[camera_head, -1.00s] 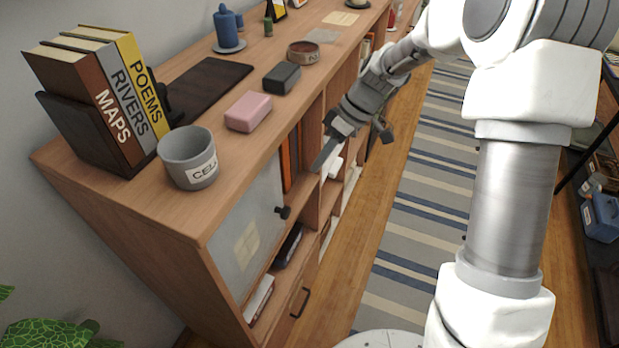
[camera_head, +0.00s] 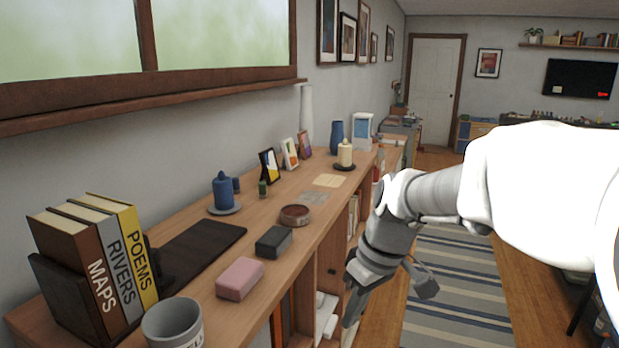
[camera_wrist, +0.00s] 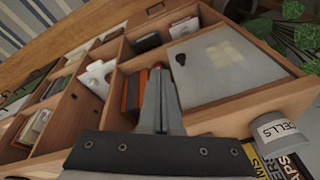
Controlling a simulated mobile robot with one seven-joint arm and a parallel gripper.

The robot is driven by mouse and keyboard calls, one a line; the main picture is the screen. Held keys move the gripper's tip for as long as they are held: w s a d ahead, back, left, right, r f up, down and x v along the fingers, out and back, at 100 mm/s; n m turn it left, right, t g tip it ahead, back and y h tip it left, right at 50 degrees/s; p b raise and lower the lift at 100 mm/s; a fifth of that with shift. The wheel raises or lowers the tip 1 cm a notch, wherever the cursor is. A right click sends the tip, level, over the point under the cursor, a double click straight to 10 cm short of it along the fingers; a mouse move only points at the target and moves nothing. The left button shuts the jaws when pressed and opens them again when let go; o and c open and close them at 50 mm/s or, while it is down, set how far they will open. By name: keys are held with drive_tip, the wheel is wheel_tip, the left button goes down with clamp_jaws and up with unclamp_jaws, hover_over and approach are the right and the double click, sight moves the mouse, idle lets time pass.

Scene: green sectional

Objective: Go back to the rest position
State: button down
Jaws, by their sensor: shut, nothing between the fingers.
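My gripper (camera_head: 352,305) hangs in front of the open shelf side of the long wooden bookcase (camera_head: 262,297), low in the head view. In the wrist view the fingers of my gripper (camera_wrist: 160,85) are together with nothing between them. They point toward the cubbies, and orange and dark books (camera_wrist: 133,92) stand just behind the fingertips. I cannot tell the exact gap between the fingers and the shelf.
The bookcase top holds a grey cup (camera_head: 172,325), books (camera_head: 95,265), a pink block (camera_head: 239,279), a dark block (camera_head: 273,242), a round dish (camera_head: 295,214) and candles. A frosted door panel (camera_wrist: 215,65) shows beside the cubbies. The striped rug (camera_head: 455,290) is clear.

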drive_tip(key=s+d+r+m+t+h, duration=0.1)
drive_tip(key=s+d+r+m+t, duration=0.1)
drive_tip(key=s, duration=0.5)
drive_tip(key=s+d+r+m+t+h, duration=0.1)
drive_tip(key=s+d+m, duration=0.3)
drive_tip(key=s, duration=0.4)
drive_tip(key=shift+d+r+m+t+h, duration=0.3)
drive_tip(key=shift+d+r+m+t, duration=0.1)
drive_tip(key=shift+r+m+t, duration=0.45)
